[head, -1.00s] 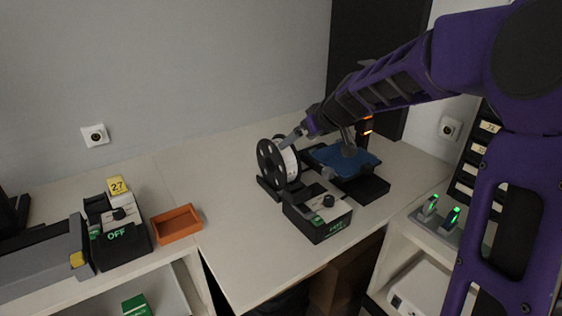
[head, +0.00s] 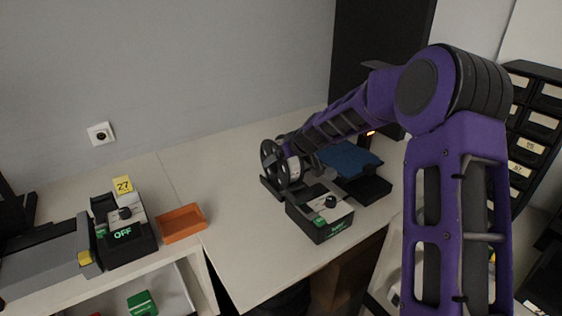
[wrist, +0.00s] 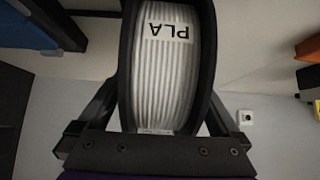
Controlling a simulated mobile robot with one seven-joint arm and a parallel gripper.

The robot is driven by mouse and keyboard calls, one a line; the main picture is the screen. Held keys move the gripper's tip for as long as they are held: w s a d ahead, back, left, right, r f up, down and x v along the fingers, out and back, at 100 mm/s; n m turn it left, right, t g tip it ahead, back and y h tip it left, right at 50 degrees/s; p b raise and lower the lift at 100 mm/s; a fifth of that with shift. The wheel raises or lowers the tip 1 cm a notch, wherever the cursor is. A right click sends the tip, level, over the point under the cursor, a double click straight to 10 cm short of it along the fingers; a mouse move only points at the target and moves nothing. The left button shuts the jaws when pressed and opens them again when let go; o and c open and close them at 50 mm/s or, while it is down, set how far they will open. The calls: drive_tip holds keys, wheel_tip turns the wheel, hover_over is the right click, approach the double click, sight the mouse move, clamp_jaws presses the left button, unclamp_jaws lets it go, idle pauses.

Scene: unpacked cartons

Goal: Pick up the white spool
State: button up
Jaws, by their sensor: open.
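The white spool (head: 294,168), with black side flanges, stands upright on its holder beside the black printer unit in the head view. In the wrist view the white spool (wrist: 167,75) fills the middle, with its wound white filament and a "PLA" label facing the camera. My gripper (wrist: 165,105) is open, with one finger on each side of the spool, outside the flanges. The fingertips are partly hidden by the flanges, and I cannot tell whether they touch. In the head view my gripper (head: 303,157) is at the spool, partly hidden by my arm.
A black control box (head: 320,217) stands in front of the spool, and a blue plate (head: 350,159) lies to its right. An orange tray (head: 181,223) and a box marked "OFF" (head: 127,242) are at left. The table between tray and spool is clear.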

drive_tip(key=shift+w+a+f, duration=0.1)
drive_tip(key=shift+w+f, duration=0.05)
clamp_jaws()
idle(0.4)
